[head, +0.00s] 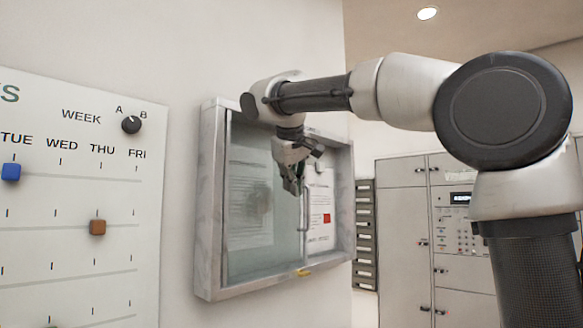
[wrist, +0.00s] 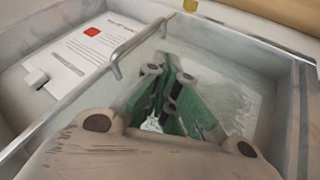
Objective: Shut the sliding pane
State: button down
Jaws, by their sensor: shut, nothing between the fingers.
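The sliding pane (head: 250,215) is a pale, see-through glass panel in a grey-framed wall case (head: 208,215). It covers the left and middle part of the case, leaving the right part uncovered. Its upright bar handle (head: 305,208) is at its right edge; the handle also shows in the wrist view (wrist: 135,47). My gripper (head: 291,186) is shut and empty, in front of the pane, just left of the handle. The wrist view shows my gripper (wrist: 168,88) over the glass, beside the handle. I cannot tell whether the fingers touch either.
A notice with a red square (head: 322,205) hangs in the uncovered right part. A yellow piece (head: 303,272) is on the lower frame. A week board (head: 80,190) with a knob and coloured blocks is at left. Grey lockers (head: 405,240) and a dark slot rack (head: 365,235) stand at right.

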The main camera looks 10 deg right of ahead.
jog(key=shift+w+d+r, duration=0.1)
jog(key=shift+w+d, duration=0.55)
jog(key=shift+d, duration=0.25)
jog(key=shift+w+d+r, duration=0.1)
jog(key=shift+w+d, duration=0.5)
jog(key=shift+d, duration=0.25)
jog(key=shift+w+d, duration=0.1)
